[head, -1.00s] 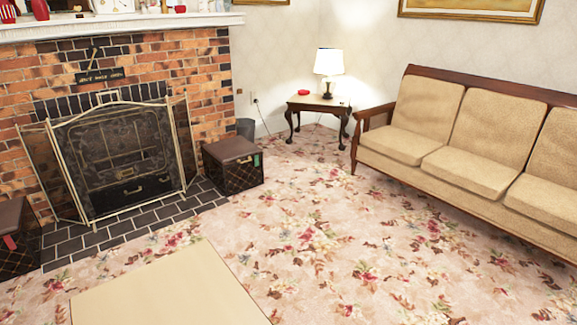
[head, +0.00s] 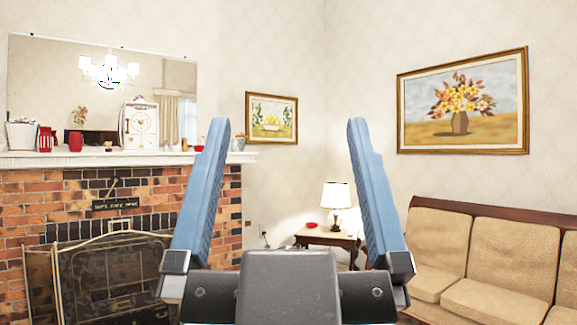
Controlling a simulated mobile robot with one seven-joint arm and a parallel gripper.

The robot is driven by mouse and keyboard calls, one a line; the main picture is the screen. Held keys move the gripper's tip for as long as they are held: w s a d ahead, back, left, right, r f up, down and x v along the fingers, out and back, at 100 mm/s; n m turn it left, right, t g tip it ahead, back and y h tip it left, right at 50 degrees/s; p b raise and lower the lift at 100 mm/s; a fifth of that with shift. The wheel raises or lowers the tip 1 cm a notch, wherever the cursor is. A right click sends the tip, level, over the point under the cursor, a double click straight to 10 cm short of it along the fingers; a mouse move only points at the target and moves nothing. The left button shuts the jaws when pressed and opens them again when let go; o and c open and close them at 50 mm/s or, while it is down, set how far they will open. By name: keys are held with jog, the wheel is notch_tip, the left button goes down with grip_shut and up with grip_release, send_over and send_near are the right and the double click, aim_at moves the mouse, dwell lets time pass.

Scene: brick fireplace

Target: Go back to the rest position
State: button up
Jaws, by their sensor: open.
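My gripper (head: 288,130) stands upright in the lower middle of the head view. Its two blue fingers are spread wide apart, with nothing between them. Its dark grey palm is at the bottom edge of the picture. The wall corner and a side table (head: 338,237) with a lit lamp (head: 337,198) and a small red object (head: 311,225) show behind the gap between the fingers. The gripper hides part of the fireplace's right side and the floor.
A brick fireplace (head: 40,200) with a metal screen (head: 105,275) stands at left. Its white mantel (head: 60,159) holds a clock (head: 139,124), red vases and other small items below a mirror. A beige sofa (head: 500,258) stands at right. Framed pictures hang on the walls.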

notch_tip(320, 180, up, 29)
jog(key=p, duration=2.9)
